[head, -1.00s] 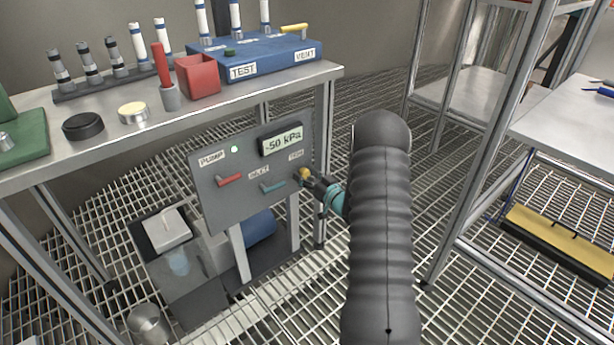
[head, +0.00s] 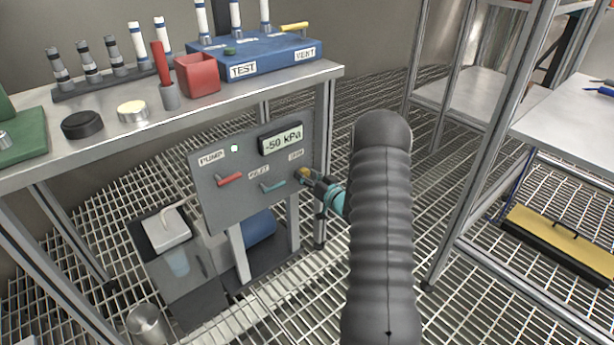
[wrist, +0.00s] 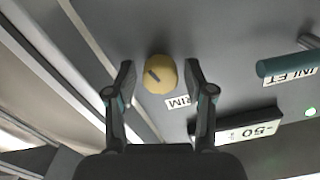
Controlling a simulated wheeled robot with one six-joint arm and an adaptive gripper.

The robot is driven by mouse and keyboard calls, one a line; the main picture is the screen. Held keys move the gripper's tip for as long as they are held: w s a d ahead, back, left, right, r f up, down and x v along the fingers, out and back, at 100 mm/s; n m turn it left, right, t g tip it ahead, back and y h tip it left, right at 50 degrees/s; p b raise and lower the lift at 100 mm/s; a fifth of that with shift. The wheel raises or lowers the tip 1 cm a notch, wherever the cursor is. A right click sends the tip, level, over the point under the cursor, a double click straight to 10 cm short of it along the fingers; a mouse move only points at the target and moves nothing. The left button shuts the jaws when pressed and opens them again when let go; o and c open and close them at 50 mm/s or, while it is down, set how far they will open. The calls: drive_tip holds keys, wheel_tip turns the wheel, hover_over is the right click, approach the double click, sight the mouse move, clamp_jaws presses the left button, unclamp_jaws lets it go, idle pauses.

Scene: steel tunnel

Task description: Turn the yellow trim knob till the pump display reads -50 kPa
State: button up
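The yellow trim knob (head: 303,172) sits at the right of the grey pump panel (head: 222,200). It shows clearly in the wrist view (wrist: 160,73), with a dark pointer mark on its face. The pump display (head: 283,140) reads -50 kPa; its -50 shows upside down in the wrist view (wrist: 255,130). My gripper (wrist: 160,82) is open, one finger on each side of the knob, with a visible gap on both sides. In the head view my gripper (head: 318,185) is at the knob and partly hides it.
A red lever (head: 230,179) and a teal inlet lever (head: 273,187) are on the panel left of the knob. The bench top (head: 200,108) overhangs above the panel. A bench leg (head: 322,150) stands close to my gripper. Shelving (head: 470,170) stands to the right.

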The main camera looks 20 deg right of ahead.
drive_tip(key=shift+s, duration=0.1)
drive_tip(key=v, duration=1.1)
drive_tip(key=shift+s, duration=0.4)
drive_tip(key=shift+d, duration=0.15)
